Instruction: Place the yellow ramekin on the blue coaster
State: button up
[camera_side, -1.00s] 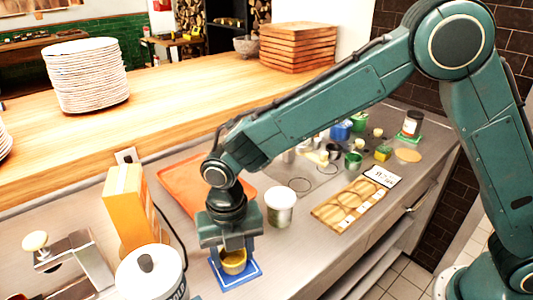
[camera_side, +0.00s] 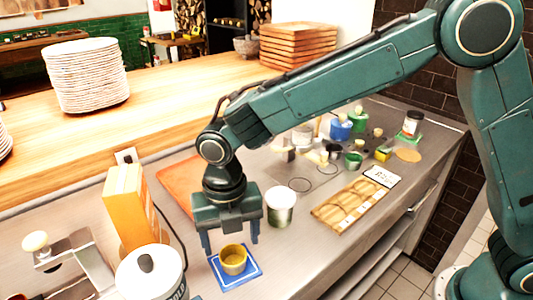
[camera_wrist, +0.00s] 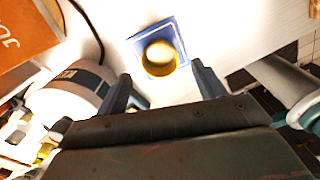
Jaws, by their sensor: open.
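The yellow ramekin (camera_side: 233,259) stands upright on the blue coaster (camera_side: 248,275), which lies flat on the metal counter. In the wrist view the ramekin (camera_wrist: 160,57) is on the blue coaster (camera_wrist: 143,36), with coaster showing around much of it. My gripper (camera_side: 231,246) is open and empty, its fingers apart, above and behind the ramekin in the side view. In the wrist view the gripper fingers (camera_wrist: 160,85) are on either side, with clear space between them and the ramekin.
A white-and-metal tub (camera_side: 280,207) stands close to the right of my gripper. An orange box (camera_side: 131,213) and a white lidded canister (camera_side: 152,274) stand to the left. An orange tray (camera_side: 186,185) lies behind. A wooden board (camera_side: 352,205) and several small containers are further right.

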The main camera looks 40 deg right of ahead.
notch_tip(320, 180, up, 8)
dwell(0.4)
dwell(0.5)
jog(key=s+d+r+m+t, duration=0.1)
jog(key=s+d+r+m, duration=0.25)
jog(key=d+m, duration=0.4)
jog(key=s+d+r+m+t, duration=0.1)
jog(key=s+d+r+m, duration=0.2)
jog(key=d+r+m, duration=0.35)
jog(key=s+d+f+m+t, duration=0.3)
jog(key=s+d+m, duration=1)
jog(key=m, duration=0.4)
jog(key=shift+s+d+t, duration=0.3)
jog(key=shift+s+d, duration=0.05)
jog(key=shift+d, duration=0.15)
